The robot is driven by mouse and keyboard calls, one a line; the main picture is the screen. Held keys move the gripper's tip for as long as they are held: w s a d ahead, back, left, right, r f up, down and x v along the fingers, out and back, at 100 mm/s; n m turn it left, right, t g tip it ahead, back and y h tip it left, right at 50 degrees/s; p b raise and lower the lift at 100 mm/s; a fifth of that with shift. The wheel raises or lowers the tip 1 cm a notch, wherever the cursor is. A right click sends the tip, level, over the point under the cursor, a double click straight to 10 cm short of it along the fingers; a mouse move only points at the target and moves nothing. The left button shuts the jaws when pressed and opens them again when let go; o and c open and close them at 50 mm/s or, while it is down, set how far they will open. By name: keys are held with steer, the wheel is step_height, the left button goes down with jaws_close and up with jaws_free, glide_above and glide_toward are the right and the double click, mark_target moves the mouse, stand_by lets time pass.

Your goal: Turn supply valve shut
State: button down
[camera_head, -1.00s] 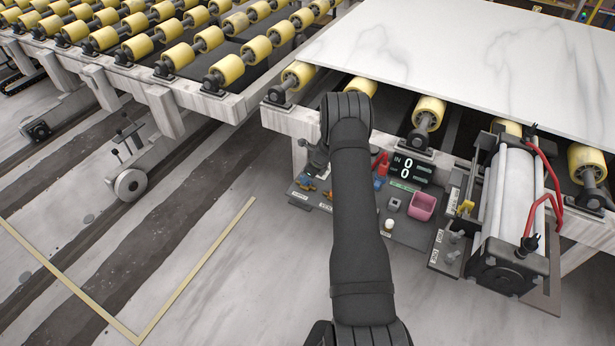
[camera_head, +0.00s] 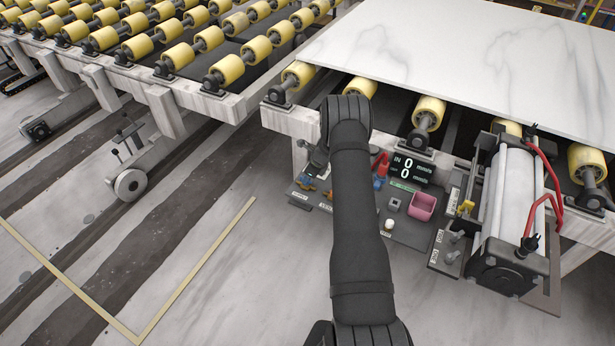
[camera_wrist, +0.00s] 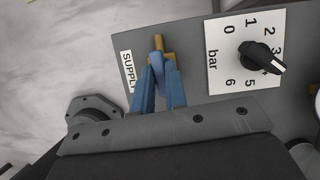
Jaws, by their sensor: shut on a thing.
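The supply valve (camera_wrist: 158,42) shows a brass-coloured body in the wrist view, on a dark panel beside a white label (camera_wrist: 128,70) reading "SUPPL", its last part covered. My gripper (camera_wrist: 160,75) has two blue fingers, close together and shut on the valve's handle, which lies between the tips. Most of the handle is hidden by the fingers. In the head view my gripper (camera_head: 308,182) is low at the left end of the control panel, small and partly hidden by my arm.
A black pressure knob (camera_wrist: 262,58) on a bar scale is right of the valve. A marble slab (camera_head: 470,60) lies on rollers above.

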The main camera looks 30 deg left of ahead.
steer(key=n+g, duration=0.1)
steer(key=n, duration=0.3)
steer(key=shift+w, duration=0.15)
steer(key=n+g, duration=0.1)
steer(key=n, duration=0.1)
steer(key=n+h, duration=0.1)
steer(key=n, duration=0.1)
steer(key=shift+w+a+g+h, duration=0.1)
steer(key=shift+g+h, duration=0.2)
steer(key=shift+g, duration=0.1)
steer(key=n+g+h, duration=0.1)
steer(key=n, duration=0.4)
steer(key=shift+a, duration=0.1)
steer(key=shift+a+n+h, duration=0.1)
steer(key=shift+n+h, duration=0.9)
steer(key=shift+n, duration=1.1)
steer(key=shift+w, duration=0.1)
steer(key=c, duration=1.4)
jaws_free()
steer(key=shift+c, duration=0.2)
